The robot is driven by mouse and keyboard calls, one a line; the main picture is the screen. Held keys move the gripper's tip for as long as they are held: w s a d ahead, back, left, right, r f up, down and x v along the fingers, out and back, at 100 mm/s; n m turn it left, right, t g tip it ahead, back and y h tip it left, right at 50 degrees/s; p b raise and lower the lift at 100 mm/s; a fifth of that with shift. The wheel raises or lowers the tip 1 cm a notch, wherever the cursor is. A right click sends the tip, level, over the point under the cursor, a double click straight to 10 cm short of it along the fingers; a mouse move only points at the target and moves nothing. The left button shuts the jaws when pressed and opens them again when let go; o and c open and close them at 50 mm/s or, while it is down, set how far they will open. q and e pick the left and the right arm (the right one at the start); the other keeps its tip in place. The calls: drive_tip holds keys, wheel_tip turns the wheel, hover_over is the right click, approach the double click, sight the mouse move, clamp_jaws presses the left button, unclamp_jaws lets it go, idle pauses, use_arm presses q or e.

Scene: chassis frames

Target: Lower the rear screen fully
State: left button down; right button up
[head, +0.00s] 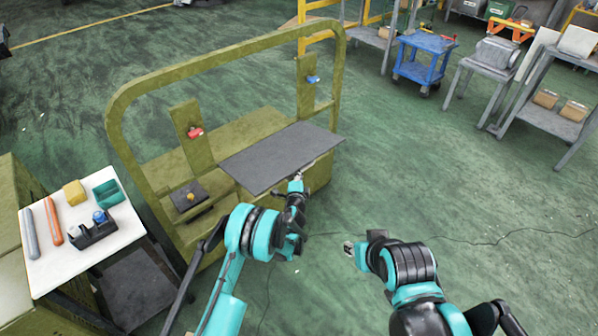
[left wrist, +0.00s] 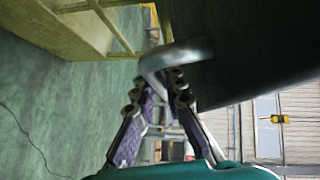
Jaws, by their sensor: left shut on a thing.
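The rear screen is a flat dark grey panel (head: 285,155) in the olive frame (head: 116,115). It juts out towards me at a slant, across the front of the frame. In the left wrist view the dark panel (left wrist: 250,50) fills the upper right, with a bent grey metal handle (left wrist: 178,58) on it. My left gripper (head: 297,185) is at the panel's near edge. In the left wrist view its fingers (left wrist: 155,88) are shut on the handle. My right gripper (head: 353,248) is apart from the frame, over the floor; its finger opening is too small to judge.
A white-topped side table (head: 75,255) at the left holds tools, a yellow block and a teal bin. The frame carries a red knob (head: 195,132), a blue knob (head: 313,79) and a yellow knob (head: 190,196). The green floor (head: 450,190) to the right is clear.

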use_arm(q)
drive_tip(key=c, duration=1.6)
unclamp_jaws()
drive_tip(key=shift+d, duration=0.1)
drive_tip(key=shift+o, duration=0.2)
drive_tip(key=v, duration=0.7)
drive_tip(key=shift+s, duration=0.3)
